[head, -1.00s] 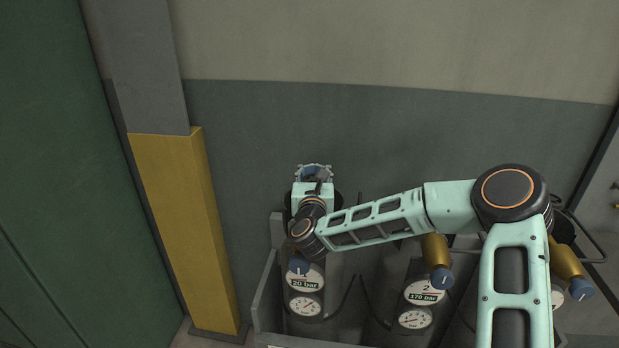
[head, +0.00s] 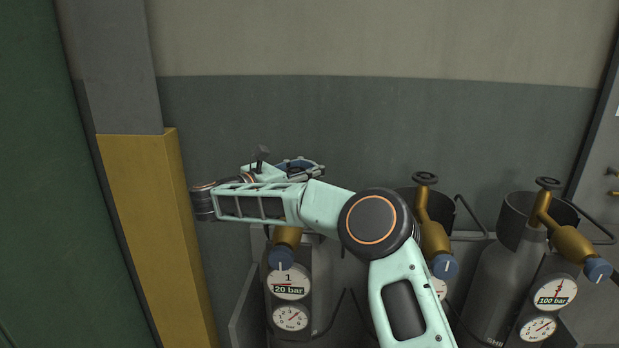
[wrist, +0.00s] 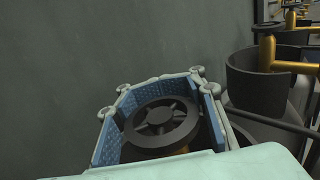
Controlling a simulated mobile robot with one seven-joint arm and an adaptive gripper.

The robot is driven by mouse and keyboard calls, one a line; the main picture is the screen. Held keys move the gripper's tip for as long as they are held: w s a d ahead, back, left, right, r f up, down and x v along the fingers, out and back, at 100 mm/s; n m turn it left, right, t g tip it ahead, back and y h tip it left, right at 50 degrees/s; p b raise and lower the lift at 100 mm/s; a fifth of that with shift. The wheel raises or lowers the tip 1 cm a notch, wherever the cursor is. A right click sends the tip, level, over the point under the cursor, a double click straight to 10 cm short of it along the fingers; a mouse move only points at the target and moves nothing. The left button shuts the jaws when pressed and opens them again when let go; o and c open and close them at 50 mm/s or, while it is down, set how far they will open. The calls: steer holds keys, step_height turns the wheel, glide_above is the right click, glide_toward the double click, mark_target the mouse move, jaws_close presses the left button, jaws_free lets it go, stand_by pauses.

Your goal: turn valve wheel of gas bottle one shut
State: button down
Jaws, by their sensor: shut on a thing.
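My gripper (head: 302,166) is over this bottle, reaching in from the left. In the wrist view its blue-padded fingers (wrist: 160,105) stand on both sides of the dark spoked valve wheel (wrist: 161,121) and are shut on it. A little brass shows under the wheel. The wheel is hidden in the head view by my gripper and arm.
Two more bottles stand to the right, the far one marked 100 bar (head: 554,293), with open collars, dark hoses and valve wheels (head: 547,183). A yellow-based post (head: 150,225) stands close left of my wrist. A grey wall (head: 400,120) is behind.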

steer(key=shift+s+d+m+g+h+b, duration=0.2)
steer(key=shift+s+m+g+h+b, duration=0.15)
steer(key=shift+m+g+h, duration=0.55)
steer(key=shift+s+d+m+g+h+b, duration=0.15)
steer(key=shift+s+m+g+h+b, duration=0.2)
steer(key=shift+m+g+h, duration=0.55)
steer(key=shift+s+d+m+g, duration=0.15)
steer(key=shift+m+g, duration=0.15)
steer(key=shift+g, duration=0.6)
steer(key=shift+r, duration=0.1)
steer(key=c, duration=1.4)
jaws_free()
steer(key=shift+w+n+t+y, duration=0.2)
steer(key=shift+n+t+y, duration=0.1)
steer(key=shift+n+t, duration=0.15)
